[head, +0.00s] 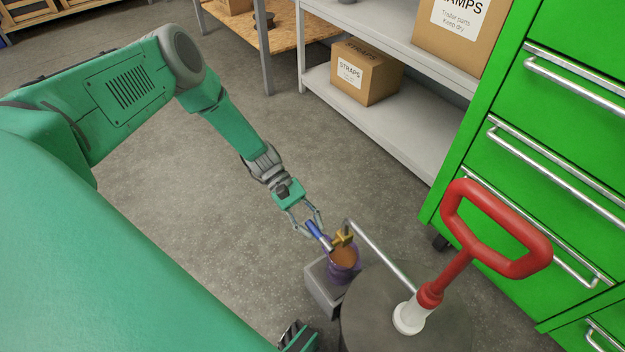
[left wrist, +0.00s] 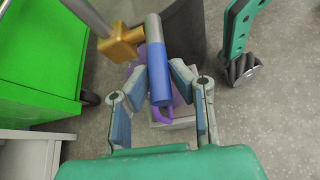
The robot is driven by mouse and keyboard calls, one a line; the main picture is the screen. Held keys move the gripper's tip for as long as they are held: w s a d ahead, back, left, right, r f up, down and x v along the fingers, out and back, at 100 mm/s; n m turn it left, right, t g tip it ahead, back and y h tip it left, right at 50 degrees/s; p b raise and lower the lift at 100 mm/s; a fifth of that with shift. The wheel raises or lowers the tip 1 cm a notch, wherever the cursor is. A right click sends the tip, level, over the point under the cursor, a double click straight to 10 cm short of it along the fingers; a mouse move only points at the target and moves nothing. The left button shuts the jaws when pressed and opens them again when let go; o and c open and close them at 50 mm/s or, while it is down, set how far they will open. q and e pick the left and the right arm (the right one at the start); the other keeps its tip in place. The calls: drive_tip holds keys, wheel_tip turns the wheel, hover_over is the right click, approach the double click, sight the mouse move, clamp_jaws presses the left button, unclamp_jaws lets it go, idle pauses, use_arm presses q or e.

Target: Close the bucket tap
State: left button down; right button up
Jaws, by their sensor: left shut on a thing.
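The tap has a brass body (head: 342,238) and a blue lever (head: 320,236) with a grey end. It sits at the end of a metal pipe (head: 378,252) coming from a dark drum. My left gripper (head: 312,226) is shut on the blue lever. In the left wrist view the lever (left wrist: 159,75) lies between the fingers of the gripper (left wrist: 158,82), with the brass body (left wrist: 121,45) to its left. A purple bucket (head: 341,272) with orange-brown contents stands under the tap on a grey block. In the left wrist view the lever partly hides the bucket.
The dark drum (head: 365,320) carries a red pump handle (head: 500,258) on a white base. A green drawer cabinet (head: 470,150) stands at the right. A grey shelf (head: 400,125) holds cardboard boxes (head: 365,72) at the back. Open floor lies left of the bucket.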

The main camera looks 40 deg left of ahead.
use_arm(q)
drive_tip(key=c, duration=1.5)
unclamp_jaws()
drive_tip(key=shift+w+a, duration=0.15)
drive_tip(key=shift+o, duration=0.2)
drive_tip(key=v, duration=1.2)
drive_tip(key=shift+f, duration=0.15)
